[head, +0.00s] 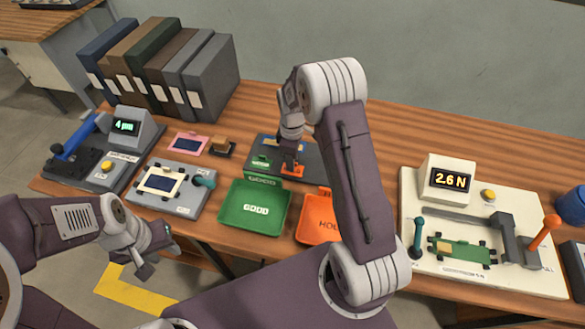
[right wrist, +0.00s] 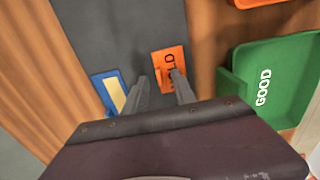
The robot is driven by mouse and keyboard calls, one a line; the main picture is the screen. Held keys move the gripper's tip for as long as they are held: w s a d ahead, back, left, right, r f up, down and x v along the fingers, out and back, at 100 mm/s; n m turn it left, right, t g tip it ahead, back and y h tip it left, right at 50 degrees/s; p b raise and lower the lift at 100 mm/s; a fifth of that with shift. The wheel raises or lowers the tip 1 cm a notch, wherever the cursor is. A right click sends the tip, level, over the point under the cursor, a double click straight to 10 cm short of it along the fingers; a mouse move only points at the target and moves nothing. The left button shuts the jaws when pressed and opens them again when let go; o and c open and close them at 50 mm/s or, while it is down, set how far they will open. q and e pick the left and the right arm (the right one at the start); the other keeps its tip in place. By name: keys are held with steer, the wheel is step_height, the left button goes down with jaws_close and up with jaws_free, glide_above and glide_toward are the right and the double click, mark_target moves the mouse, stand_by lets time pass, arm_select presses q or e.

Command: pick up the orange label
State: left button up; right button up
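The orange label (head: 292,171) lies on a dark grey mat (head: 312,168) in the middle of the table. In the right wrist view the label (right wrist: 165,58) shows dark lettering, partly hidden by a finger. My right gripper (head: 288,160) points down over the label. In the right wrist view its two fingers (right wrist: 160,82) are apart, with the near end of the label showing around them; I cannot tell whether they touch it. My left gripper (head: 155,258) hangs at the left, in front of the table and away from the label; its opening is unclear.
A blue and yellow piece (right wrist: 108,90) lies beside the fingers on the mat. A green GOOD tray (head: 255,207) and an orange HOLD tray (head: 312,222) stand in front of the mat. Test devices stand left and right (head: 450,180). Binders (head: 160,68) stand at the back left.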

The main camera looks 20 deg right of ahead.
jaws_close()
